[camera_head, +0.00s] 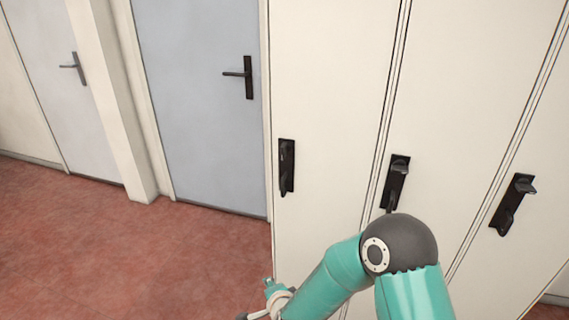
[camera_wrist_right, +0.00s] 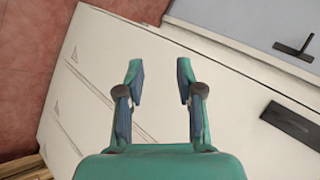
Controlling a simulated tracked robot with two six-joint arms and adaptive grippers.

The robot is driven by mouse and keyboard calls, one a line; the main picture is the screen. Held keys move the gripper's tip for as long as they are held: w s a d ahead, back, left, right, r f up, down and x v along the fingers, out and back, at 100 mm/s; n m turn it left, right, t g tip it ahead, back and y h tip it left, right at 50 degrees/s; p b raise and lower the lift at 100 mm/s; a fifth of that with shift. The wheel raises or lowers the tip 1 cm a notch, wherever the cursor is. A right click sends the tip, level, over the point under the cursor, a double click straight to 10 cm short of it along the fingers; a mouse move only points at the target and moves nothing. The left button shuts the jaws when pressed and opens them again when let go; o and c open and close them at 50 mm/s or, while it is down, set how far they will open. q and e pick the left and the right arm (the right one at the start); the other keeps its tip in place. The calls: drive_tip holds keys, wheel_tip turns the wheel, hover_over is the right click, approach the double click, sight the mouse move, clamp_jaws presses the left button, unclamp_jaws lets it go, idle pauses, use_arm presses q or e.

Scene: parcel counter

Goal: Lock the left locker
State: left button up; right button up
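The left locker (camera_head: 325,90) is a tall cream door, closed, beside the blue-grey door. Its black handle plate (camera_head: 287,167) is upright on the door's left side; I cannot tell from it whether the lock is turned. A black plate on the cream surface also shows at the right of the right wrist view (camera_wrist_right: 290,123). My right gripper (camera_wrist_right: 162,75) is open and empty, with the cream locker front behind its fingers. In the head view it is low, below the left locker's handle and apart from it, partly cut off by the bottom edge. My left gripper is not in view.
Two more cream lockers stand to the right, with black handles (camera_head: 396,183) and (camera_head: 512,204). A blue-grey door (camera_head: 195,90) with a black lever handle (camera_head: 246,77) is to the left, and another pale door (camera_head: 60,70) farther left. The red floor (camera_head: 130,260) is clear.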

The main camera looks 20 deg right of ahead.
sight(282, 150)
drive_tip(key=w+a+r+m+t+h+b, duration=0.1)
drive_tip(key=w+r+m+t+h, duration=0.1)
drive_tip(key=w+r+m, duration=0.4)
drive_tip(key=w+r+m+t+h+b, duration=0.1)
drive_tip(key=r+m+t+h, duration=0.2)
drive_tip(key=r, duration=0.5)
wheel_tip(282, 150, up, 17)
drive_tip(key=s+m+h+b, duration=0.15)
drive_tip(key=m+h, duration=0.35)
drive_tip(key=m, duration=1.3)
drive_tip(key=p+x, duration=0.2)
drive_tip(key=x, duration=0.6)
drive_tip(key=p+x, duration=0.3)
drive_tip(key=x, duration=0.5)
drive_tip(key=shift+d+f, duration=0.2)
drive_tip(key=shift+d, duration=0.2)
